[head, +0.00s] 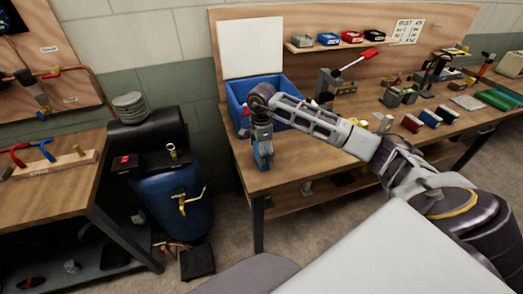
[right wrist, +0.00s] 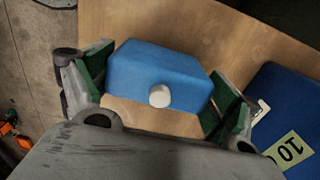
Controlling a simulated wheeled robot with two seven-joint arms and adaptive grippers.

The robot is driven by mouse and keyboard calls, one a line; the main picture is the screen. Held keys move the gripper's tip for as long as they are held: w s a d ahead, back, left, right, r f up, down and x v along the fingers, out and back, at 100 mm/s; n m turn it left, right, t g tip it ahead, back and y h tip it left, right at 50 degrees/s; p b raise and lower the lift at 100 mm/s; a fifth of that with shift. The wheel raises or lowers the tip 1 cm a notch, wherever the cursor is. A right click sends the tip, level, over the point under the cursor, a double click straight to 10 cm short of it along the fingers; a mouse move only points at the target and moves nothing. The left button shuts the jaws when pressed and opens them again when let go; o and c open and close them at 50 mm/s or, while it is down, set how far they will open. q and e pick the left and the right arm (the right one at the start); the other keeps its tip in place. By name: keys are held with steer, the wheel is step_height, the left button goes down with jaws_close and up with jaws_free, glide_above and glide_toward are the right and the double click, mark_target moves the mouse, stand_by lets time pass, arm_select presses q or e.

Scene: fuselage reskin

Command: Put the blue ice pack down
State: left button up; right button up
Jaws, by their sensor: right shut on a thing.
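The blue ice pack (right wrist: 155,75), a block with a white round cap, sits between the green-padded fingers of my right gripper (right wrist: 163,88) in the right wrist view. The fingers are shut on its two ends. In the head view my right gripper (head: 262,143) points down at the left end of the wooden workbench (head: 290,172), with the blue ice pack (head: 264,160) low in it. The wood shows behind the pack; I cannot tell whether the pack touches it. My left gripper is not in view.
A blue box (head: 236,103) with a raised white lid (head: 251,47) stands just behind the gripper; its numbered side (right wrist: 285,110) shows in the right wrist view. A vise (head: 330,82) and several small boxes stand farther right. A blue barrel (head: 172,205) stands left of the bench.

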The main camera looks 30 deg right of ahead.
steer(key=shift+f, duration=0.1)
steer(key=o, duration=0.9)
steer(key=shift+o, duration=0.2)
steer(key=shift+r+b, duration=0.45)
steer(key=shift+r, duration=5.7)
